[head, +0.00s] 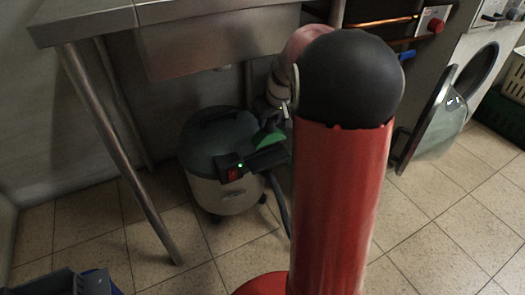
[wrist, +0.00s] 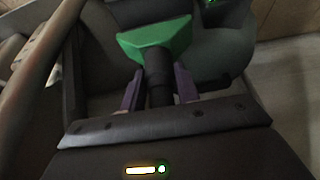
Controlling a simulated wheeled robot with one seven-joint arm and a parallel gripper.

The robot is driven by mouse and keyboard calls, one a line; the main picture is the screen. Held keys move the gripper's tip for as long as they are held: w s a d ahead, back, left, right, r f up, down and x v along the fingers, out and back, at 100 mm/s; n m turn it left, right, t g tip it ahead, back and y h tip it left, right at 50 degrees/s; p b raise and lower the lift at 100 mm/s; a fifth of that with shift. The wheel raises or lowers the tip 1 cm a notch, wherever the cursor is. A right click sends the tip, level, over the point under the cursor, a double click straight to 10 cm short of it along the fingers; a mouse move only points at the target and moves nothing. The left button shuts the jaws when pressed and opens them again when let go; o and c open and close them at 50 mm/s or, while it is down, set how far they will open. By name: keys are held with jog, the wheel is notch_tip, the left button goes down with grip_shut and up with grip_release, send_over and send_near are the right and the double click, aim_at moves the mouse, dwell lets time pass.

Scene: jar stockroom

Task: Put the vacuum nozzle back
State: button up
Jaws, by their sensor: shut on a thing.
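The vacuum (head: 215,150), a pale drum with a dark grey lid, stands on the floor under a steel table. A red switch (head: 233,174) and a green light show on its front. The green nozzle (head: 266,138) is at the lid's right side, just above a black block (head: 266,158); I cannot tell whether they touch. In the wrist view my gripper (wrist: 159,88) has its purple fingers shut on the black neck of the nozzle (wrist: 157,42). The green head points away from my gripper, towards the vacuum. My red arm hides part of the vacuum's right side.
The steel table (head: 200,12) hangs over the vacuum, with its leg (head: 122,155) at front left. A round door (head: 440,115) stands open at right. A dark blue-grey bin (head: 65,283) is at bottom left. Tiled floor in front is clear.

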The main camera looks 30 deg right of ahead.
aim_at(271, 136)
notch_tip(271, 136, down, 8)
jog(key=shift+r+b, duration=0.15)
jog(key=shift+b, duration=0.55)
jog(key=o, duration=1)
